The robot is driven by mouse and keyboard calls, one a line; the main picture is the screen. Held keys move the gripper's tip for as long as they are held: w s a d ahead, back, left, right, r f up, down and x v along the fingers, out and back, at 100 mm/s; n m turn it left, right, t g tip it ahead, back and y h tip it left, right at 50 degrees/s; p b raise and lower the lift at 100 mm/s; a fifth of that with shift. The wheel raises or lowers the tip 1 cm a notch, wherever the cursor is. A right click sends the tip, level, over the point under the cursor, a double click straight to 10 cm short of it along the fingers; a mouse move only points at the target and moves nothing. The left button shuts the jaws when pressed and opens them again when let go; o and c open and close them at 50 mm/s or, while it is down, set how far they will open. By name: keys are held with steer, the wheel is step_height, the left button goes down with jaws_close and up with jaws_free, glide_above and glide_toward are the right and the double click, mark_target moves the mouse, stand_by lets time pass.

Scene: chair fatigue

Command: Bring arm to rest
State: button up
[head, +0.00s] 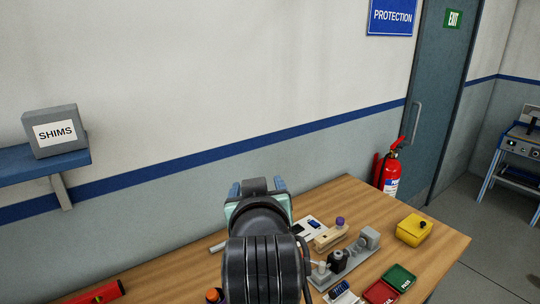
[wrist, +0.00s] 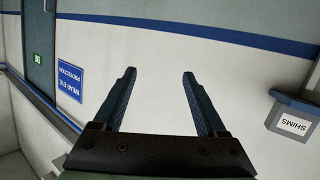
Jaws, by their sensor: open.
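My arm rises in front of the wooden table in the head view, with its dark wrist covering part of the tabletop. My gripper (wrist: 158,78) shows in the wrist view with two dark blue fingers spread apart. Nothing is between them, only the pale wall behind. In the head view the fingers are mostly hidden behind my wrist. The gripper is clear of the table items and points toward the wall.
The wooden table (head: 440,243) holds a yellow box (head: 413,230), a grey fixture (head: 345,258), a green tray (head: 398,278), a red tray (head: 380,293) and a red level (head: 97,294). A SHIMS box (head: 55,131) sits on a blue shelf (head: 40,164). A fire extinguisher (head: 391,173) stands beyond the table.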

steer(key=s+d+r+m+t, duration=0.1)
steer(key=s+r+t, duration=0.5)
steer(key=s+r, duration=0.3)
steer(key=s+d+r+m+t+h+b, duration=0.1)
steer(key=s+r+t, duration=0.5)
steer(key=r, duration=1.2)
steer(key=s, duration=0.4)
steer(key=shift+s, duration=0.15)
steer(key=shift+d+f, duration=0.1)
